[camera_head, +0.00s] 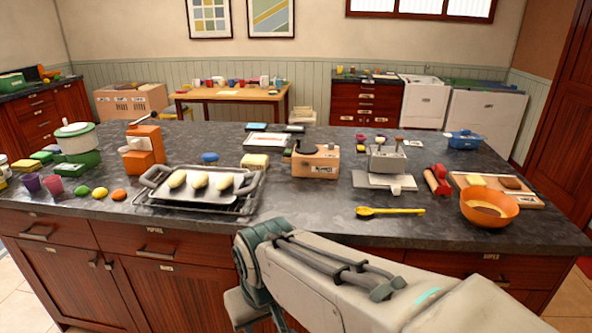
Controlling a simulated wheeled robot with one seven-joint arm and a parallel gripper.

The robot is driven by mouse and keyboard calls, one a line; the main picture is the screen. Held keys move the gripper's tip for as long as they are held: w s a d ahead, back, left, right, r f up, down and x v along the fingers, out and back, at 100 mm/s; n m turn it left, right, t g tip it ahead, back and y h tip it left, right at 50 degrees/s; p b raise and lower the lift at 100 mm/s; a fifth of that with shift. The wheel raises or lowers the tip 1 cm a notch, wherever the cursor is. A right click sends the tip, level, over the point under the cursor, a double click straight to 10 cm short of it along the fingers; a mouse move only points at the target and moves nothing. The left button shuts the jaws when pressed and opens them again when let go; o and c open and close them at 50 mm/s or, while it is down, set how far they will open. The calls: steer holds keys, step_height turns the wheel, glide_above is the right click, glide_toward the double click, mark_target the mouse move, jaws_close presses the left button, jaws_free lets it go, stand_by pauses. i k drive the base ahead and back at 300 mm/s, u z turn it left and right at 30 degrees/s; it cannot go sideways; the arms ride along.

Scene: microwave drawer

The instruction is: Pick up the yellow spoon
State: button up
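The yellow spoon (392,211) lies flat on the dark stone counter (300,221), close to its front edge and right of the middle. Its bowl end is at the left and its handle runs to the right. Nothing covers it. My arm reaches in from the bottom right and bends downward in front of the counter, left of the spoon and apart from it. My gripper's fingers do not show, so I cannot see whether they hold anything.
An orange bowl (488,205) stands right of the spoon. A grey device with a flat plate (385,181) stands behind it. A tray of pale rolls (200,185) is on the left. The counter left of the spoon is mostly clear.

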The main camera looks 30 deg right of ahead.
mark_target(363, 211)
steer(key=z, duration=1.1)
steer(key=i, duration=0.95)
steer(key=z, duration=0.9)
